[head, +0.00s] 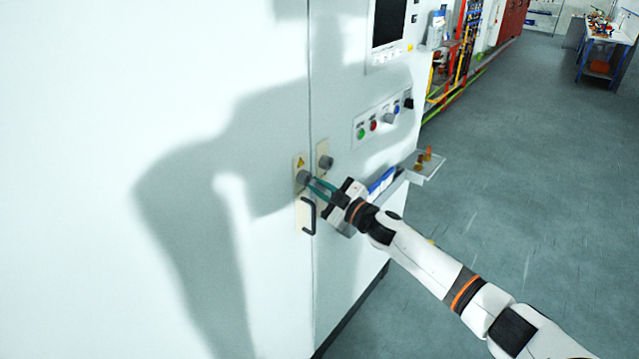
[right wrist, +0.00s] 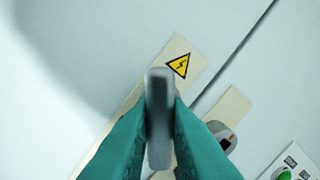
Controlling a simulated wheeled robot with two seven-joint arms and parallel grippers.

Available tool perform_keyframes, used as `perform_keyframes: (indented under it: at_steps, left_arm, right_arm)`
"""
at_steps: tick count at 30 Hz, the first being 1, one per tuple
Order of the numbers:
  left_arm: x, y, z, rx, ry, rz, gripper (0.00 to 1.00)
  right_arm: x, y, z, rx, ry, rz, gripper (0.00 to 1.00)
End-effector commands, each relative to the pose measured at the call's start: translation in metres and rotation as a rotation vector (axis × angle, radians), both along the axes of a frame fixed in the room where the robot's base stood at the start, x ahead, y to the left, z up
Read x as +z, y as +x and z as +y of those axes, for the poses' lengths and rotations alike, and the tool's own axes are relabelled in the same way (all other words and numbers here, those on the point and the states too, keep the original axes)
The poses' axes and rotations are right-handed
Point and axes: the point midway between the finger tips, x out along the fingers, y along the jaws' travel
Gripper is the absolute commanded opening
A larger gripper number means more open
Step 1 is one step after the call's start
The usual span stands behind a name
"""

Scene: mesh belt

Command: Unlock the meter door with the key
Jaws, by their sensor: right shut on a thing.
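The meter door is a white cabinet door (head: 255,240) with a black bar handle (head: 308,217). Its beige plate (head: 299,160) carries a yellow warning triangle, which also shows in the right wrist view (right wrist: 178,66). My right gripper (head: 311,183) has teal fingers shut on a grey, flat-edged key (right wrist: 159,110), held in front of this plate. The key and fingers cover the plate below the triangle, so I cannot tell whether the key is in a lock. A second beige plate with a grey round lock (head: 326,163) is just right of the door seam. My left gripper is not in view.
A button panel (head: 382,120) and a screen (head: 389,22) are on the cabinet to the right. A small shelf (head: 428,167) with orange-brown items juts out right of my right gripper. Open grey floor (head: 500,150) lies right of the cabinet.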

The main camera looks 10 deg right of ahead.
Motion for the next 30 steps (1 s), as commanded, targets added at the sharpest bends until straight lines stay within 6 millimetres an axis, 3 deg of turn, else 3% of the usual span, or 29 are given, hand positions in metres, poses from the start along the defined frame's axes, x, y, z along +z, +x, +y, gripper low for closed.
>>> perform_keyframes:
  at_steps: [13,19,30]
  left_arm:
    - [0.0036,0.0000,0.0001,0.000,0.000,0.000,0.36]
    - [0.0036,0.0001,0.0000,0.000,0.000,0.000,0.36]
    - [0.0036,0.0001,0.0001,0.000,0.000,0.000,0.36]
  right_arm:
    - [-0.0012,0.0016,-0.0048,-0.011,0.039,0.036,0.00]
    - [-0.0013,0.0017,-0.0053,-0.012,0.246,0.198,0.00]
    - [-0.0019,0.0015,-0.0057,-0.013,0.362,0.289,0.00]
